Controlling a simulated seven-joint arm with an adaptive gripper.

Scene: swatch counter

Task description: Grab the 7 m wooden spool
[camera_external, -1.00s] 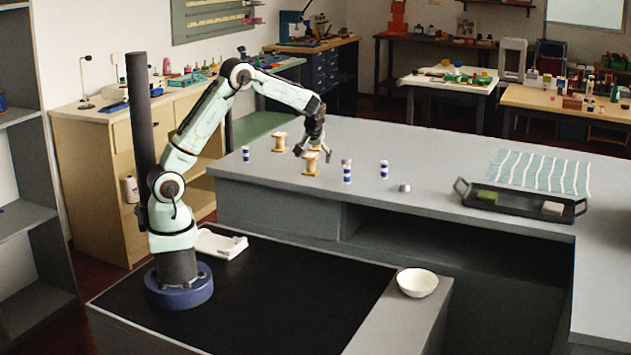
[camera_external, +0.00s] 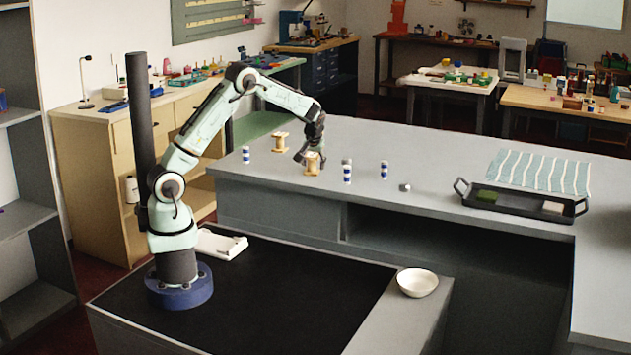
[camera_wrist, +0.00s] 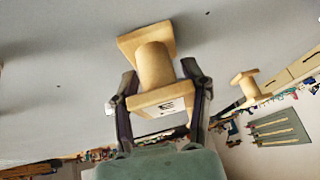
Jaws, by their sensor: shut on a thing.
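A pale wooden spool (camera_external: 312,168) stands on the grey counter, with my gripper (camera_external: 310,157) lowered onto it from above. In the wrist view my gripper (camera_wrist: 161,80) has one finger on each side of this spool (camera_wrist: 153,62), shut on its near flange. The far flange appears to rest on the counter. A second wooden spool (camera_external: 280,142) stands apart, behind and to the left; it also shows at the right of the wrist view (camera_wrist: 246,86).
Blue-and-white cylinders (camera_external: 347,173) (camera_external: 384,170) (camera_external: 246,155) stand nearby, one close right of the gripper. A small grey piece (camera_external: 404,187) lies further right. A black tray (camera_external: 484,203), striped cloth (camera_external: 540,172) and white bowl (camera_external: 417,284) are further off. The counter's right-middle is clear.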

